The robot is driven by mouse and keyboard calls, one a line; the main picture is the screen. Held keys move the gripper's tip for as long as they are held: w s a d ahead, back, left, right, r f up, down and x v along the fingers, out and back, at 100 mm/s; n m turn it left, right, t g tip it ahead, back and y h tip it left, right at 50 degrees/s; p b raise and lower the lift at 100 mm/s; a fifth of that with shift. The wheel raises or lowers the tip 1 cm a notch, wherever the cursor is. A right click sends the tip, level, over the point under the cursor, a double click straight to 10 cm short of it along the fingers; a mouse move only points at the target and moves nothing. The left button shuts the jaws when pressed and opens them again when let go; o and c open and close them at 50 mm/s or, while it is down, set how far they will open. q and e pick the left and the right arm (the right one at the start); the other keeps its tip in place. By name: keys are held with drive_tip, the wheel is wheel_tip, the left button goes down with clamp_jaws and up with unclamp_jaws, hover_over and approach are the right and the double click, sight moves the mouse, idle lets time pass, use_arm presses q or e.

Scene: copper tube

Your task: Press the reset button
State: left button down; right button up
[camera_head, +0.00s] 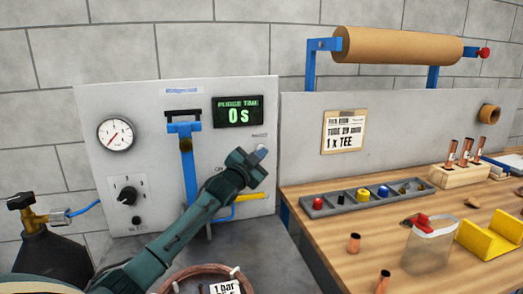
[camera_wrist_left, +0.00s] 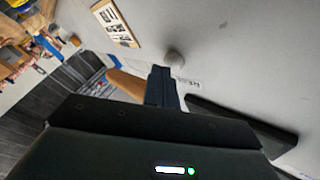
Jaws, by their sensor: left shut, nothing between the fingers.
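The reset button is a small grey round knob (camera_head: 262,152) on the upright grey panel (camera_head: 92,160), below the purge display. In the left wrist view the knob (camera_wrist_left: 175,58) stands just beyond my fingertips, beside a small printed label (camera_wrist_left: 188,82). My left gripper (camera_head: 256,160) is shut and empty, its tip right at the button; whether they touch I cannot tell. Its closed fingers (camera_wrist_left: 160,72) point at the panel. The purge display (camera_head: 238,112) reads 0 s in green. My right gripper is not in view.
A blue lever (camera_head: 188,165) and yellow pipe (camera_head: 250,197) are close to my left arm. A gauge (camera_head: 116,134) and black dial (camera_head: 128,195) are further left. The wooden bench (camera_head: 335,255) at right holds a parts tray (camera_head: 335,211), a clear container (camera_head: 428,250) and copper pieces.

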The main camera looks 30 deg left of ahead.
use_arm(q)
drive_tip(key=shift+s+d, duration=0.4)
drive_tip(key=shift+s, duration=0.05)
drive_tip(key=s+d+p, duration=0.1)
drive_tip(key=d, duration=0.1)
drive_tip(key=s+d+p, duration=0.1)
drive_tip(key=s+d, duration=0.1)
drive_tip(key=shift+s, duration=0.1)
idle(0.3)
drive_tip(key=shift+a, duration=0.1)
idle(0.4)
drive_tip(key=shift+f, duration=0.1)
